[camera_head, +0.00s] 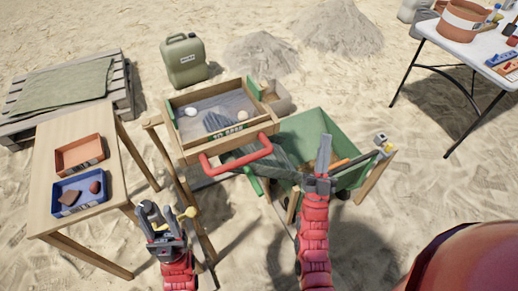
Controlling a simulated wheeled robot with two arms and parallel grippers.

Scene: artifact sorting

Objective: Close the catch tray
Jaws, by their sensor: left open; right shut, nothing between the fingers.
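A wooden screen box (174,134) stands on legs in the middle, with mesh, a grey glove-like shape and small pale lumps inside. A red U-shaped handle (236,163) sticks out at its front. A green open tray or bin (355,176) is to its right, with orange and grey things inside; I cannot tell for sure which part is the catch tray. My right gripper (324,150) is shut and empty, pointing up in front of the green bin and hiding part of it. My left gripper (160,214) is open, low and left of the handle, apart from it.
A wooden table (93,126) at left holds an orange tray (79,143) and a blue tray (98,200) with brown pieces. A green jerrycan (185,62) stands behind. A white table (432,27) is at upper right. Sand lies open between them.

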